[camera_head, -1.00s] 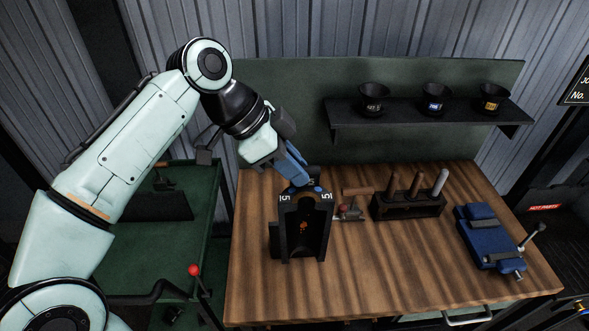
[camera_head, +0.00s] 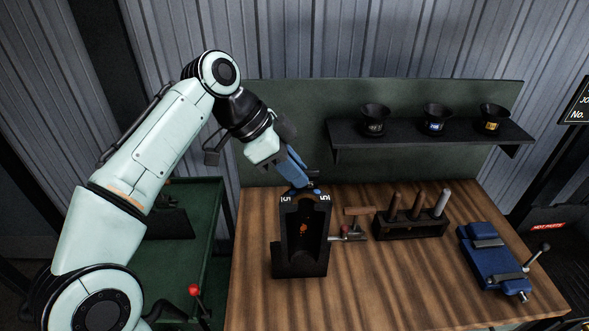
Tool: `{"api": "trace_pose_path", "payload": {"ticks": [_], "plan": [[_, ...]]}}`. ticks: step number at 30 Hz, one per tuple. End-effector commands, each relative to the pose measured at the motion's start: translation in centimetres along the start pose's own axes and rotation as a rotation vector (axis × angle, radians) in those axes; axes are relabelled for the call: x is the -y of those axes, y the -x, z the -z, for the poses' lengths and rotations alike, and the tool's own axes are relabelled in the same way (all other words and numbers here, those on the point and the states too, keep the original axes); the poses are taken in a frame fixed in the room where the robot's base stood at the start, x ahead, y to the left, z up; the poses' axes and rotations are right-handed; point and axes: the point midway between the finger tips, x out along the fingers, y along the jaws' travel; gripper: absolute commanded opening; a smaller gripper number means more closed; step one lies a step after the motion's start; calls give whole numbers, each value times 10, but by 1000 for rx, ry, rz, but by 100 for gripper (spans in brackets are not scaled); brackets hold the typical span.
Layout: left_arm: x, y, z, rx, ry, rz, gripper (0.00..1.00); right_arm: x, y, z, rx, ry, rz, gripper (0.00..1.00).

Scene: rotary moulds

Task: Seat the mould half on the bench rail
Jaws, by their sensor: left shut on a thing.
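The mould half (camera_head: 303,232) is a tall black block with a hollow cavity, an orange mark inside and white markings on its top corners. It stands about upright over the left part of the wooden bench, cavity towards me. My left gripper (camera_head: 301,186) is shut on its top end, with blue fingers reaching down from behind. A low dark piece (camera_head: 276,261), perhaps part of the bench rail, shows at the mould half's lower left. The mould half hides most of what lies behind and under it, so I cannot tell whether it is touching. My right gripper is not in view.
A tool rack (camera_head: 410,228) and a blue vise (camera_head: 492,262) are further right. A shelf (camera_head: 425,131) with three black cups is behind. The front middle of the bench (camera_head: 400,285) is clear.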

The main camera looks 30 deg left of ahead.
Motion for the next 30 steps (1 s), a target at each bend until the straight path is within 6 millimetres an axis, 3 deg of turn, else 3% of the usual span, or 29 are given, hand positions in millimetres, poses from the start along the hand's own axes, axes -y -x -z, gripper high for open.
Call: {"api": "trace_pose_path", "payload": {"ticks": [14,30], "plan": [[0,2,2,-12,-5,7,0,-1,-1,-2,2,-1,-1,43],[0,-25,-18,-4,5,-6,0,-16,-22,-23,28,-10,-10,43]]}}
